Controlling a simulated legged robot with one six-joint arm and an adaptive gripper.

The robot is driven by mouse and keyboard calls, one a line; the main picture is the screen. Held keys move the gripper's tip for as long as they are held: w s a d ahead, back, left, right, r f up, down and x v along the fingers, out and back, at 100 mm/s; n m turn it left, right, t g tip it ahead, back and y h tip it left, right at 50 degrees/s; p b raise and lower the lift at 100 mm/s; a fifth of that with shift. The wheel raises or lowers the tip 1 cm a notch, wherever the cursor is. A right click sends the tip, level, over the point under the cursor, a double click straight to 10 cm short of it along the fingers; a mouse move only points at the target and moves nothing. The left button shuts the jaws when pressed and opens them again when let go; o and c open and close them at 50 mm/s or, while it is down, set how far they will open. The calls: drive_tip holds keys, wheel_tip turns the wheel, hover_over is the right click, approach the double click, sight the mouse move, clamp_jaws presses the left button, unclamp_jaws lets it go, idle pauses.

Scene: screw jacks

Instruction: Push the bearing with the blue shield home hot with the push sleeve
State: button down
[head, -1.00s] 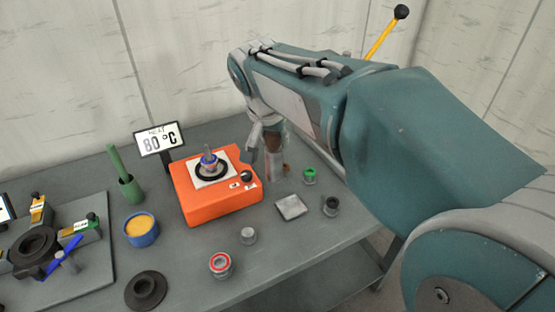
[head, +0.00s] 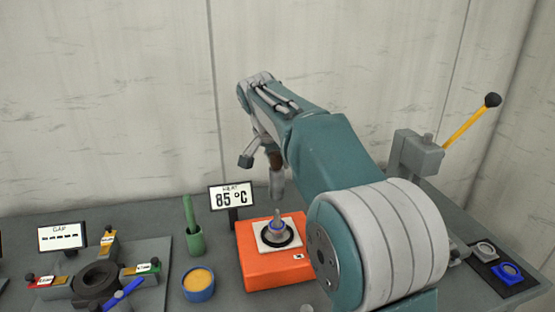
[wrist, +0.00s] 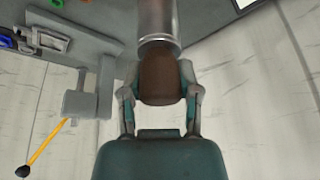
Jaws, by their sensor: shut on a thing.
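My gripper (head: 272,155) is shut on the brown grip of the push sleeve (head: 277,186), a grey metal cylinder pointing down. In the head view the sleeve hangs upright, apart from and above the orange heater (head: 262,283). The wrist view shows both fingers of my gripper (wrist: 160,95) around the brown part, with the sleeve's metal tube (wrist: 158,22) beyond.
The heat display (head: 231,197) reads 85 °C. A green tool in a holder (head: 194,240) and a blue cup (head: 198,285) stand left, beside a fixture (head: 97,280). A yellow-lever press (head: 418,152) and a black tray (head: 490,287) with rings are at right.

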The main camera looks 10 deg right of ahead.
drive_tip(key=shift+d+f, duration=0.15)
drive_tip(key=shift+f, duration=1.9)
hover_over(278, 211)
drive_tip(key=shift+w+d+f, duration=0.1)
drive_tip(key=shift+w+f, duration=0.1)
drive_tip(key=shift+f, duration=1)
drive_tip(key=shift+w+d+f, duration=0.1)
drive_tip(key=shift+w+f, duration=0.1)
drive_tip(key=shift+f, duration=0.95)
drive_tip(key=shift+f, duration=1.35)
drive_tip(key=shift+r, duration=0.15)
drive_tip(key=shift+r, duration=5.5)
